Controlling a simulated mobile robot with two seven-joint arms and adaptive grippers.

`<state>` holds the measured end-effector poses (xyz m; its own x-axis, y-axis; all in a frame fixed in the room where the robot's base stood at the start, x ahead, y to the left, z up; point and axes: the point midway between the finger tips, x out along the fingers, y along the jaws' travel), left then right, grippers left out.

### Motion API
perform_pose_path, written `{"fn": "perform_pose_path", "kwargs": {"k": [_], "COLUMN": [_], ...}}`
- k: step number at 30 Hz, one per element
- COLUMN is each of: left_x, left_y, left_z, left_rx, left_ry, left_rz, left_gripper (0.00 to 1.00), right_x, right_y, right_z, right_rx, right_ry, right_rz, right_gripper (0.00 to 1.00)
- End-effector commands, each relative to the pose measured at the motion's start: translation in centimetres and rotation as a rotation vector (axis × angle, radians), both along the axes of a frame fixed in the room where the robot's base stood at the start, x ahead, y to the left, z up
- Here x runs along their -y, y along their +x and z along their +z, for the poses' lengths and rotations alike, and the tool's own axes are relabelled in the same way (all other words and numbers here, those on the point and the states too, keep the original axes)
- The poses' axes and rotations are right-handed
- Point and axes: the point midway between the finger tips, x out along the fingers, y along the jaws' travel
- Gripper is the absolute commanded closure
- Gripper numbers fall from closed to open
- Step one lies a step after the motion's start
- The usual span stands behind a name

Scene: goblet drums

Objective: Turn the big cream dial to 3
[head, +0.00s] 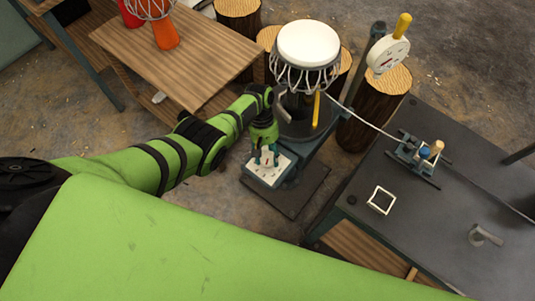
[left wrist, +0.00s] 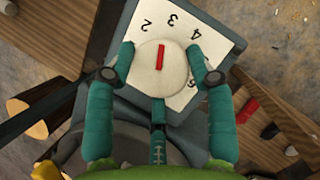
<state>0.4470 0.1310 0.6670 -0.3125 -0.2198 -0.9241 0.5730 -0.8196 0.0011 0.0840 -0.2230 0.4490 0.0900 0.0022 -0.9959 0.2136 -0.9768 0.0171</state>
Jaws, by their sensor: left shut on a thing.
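The big cream dial (left wrist: 146,72) is a round disc with a red mark on its face. It sits on a white plate (left wrist: 222,42) printed with black numbers; the plate also shows in the head view (head: 262,178). In the left wrist view the red mark points up, between the 2 and the 3 and closer to the 3. My left gripper (head: 265,160) is over the plate. In the left wrist view its two teal fingers (left wrist: 161,75) are closed on opposite sides of the dial. My right gripper is in neither view.
A goblet drum (head: 308,45) with a white head stands on the stand behind the plate. A round white gauge (head: 387,54) with a yellow handle is at its right. A dark bench (head: 440,215) fills the right; a wooden table (head: 190,50) stands at the upper left.

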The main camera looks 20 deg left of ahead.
Motion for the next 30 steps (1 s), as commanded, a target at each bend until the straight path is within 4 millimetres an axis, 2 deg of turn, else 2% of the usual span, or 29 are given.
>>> {"fn": "perform_pose_path", "kwargs": {"k": [7,8,9,22,26,30], "left_x": [0.5,0.5,0.4,0.0,-0.2,-0.6], "left_y": [-0.3,-0.4,-0.3,0.0,0.4,0.9], "left_z": [-0.1,-0.1,-0.1,0.2,1.1,3.0], "left_rx": [-0.009,-0.009,-0.010,-0.002,0.000,0.001], "left_ry": [-0.010,-0.010,-0.009,-0.003,-0.003,-0.002], "left_rz": [-0.001,-0.001,-0.001,0.002,0.001,0.001], "left_gripper": [0.79,0.38,0.23,0.23,0.23,0.23], "right_x": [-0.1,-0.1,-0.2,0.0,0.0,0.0], "right_y": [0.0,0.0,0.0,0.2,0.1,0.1], "right_z": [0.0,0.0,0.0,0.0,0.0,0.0], "right_rx": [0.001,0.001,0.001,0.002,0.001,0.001], "right_ry": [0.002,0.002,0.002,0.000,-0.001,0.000], "right_rz": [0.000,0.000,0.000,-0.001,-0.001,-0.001], "right_gripper": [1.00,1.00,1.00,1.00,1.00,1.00]}}
